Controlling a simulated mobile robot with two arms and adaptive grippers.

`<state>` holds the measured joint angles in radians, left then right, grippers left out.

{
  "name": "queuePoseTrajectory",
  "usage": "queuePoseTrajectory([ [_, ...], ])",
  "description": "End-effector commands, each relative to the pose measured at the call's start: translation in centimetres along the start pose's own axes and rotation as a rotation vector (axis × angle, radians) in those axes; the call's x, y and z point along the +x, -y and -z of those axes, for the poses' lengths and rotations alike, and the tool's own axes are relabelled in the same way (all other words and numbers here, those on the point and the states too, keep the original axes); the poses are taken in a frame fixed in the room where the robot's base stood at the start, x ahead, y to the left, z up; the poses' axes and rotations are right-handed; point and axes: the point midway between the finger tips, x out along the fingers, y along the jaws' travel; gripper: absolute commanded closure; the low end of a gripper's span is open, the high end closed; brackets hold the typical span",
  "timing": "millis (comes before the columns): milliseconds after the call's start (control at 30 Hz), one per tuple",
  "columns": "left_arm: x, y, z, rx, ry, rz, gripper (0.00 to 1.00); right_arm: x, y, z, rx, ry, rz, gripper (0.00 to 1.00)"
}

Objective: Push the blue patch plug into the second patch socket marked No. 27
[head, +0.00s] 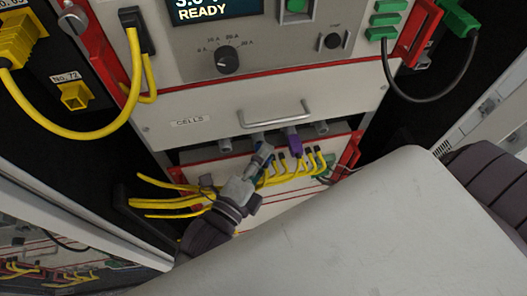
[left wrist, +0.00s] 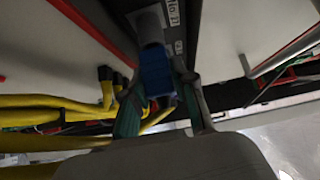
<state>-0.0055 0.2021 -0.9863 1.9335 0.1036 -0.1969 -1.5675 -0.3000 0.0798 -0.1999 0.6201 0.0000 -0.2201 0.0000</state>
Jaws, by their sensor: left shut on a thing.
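My left gripper (head: 261,160) is in front of the row of grey sockets under the cells drawer. In the left wrist view its two fingers (left wrist: 158,95) are closed on the sides of the blue patch plug (left wrist: 156,74). The plug lines up with a grey round patch socket (left wrist: 150,25) and appears to meet it; how deep it sits I cannot tell. A label (left wrist: 173,13) beside the socket is partly readable, ending in 27. In the head view the plug is mostly hidden by the gripper. My right gripper is not in view.
Yellow cables (head: 290,178) run closely below and left of the gripper. The drawer handle (head: 275,115) juts out above.

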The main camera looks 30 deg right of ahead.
Motion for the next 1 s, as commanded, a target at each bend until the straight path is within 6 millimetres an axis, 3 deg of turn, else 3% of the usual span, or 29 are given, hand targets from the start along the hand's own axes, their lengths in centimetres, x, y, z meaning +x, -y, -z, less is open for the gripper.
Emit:
queuePoseTrajectory([
  [433, 0.34, 0.05, -0.29, 0.000, 0.000, 0.001, 0.93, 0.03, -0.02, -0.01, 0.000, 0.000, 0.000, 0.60],
  [467, 0.34, 0.05, -0.29, 0.000, 0.000, 0.001, 0.70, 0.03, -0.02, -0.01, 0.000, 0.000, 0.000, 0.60],
  [600, 0.33, 0.05, -0.28, 0.000, 0.000, 0.001, 0.47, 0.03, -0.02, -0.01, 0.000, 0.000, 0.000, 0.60],
  [1000, -0.21, -0.04, -0.31, 0.001, 0.000, -0.001, 0.44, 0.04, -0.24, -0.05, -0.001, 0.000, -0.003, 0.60],
])
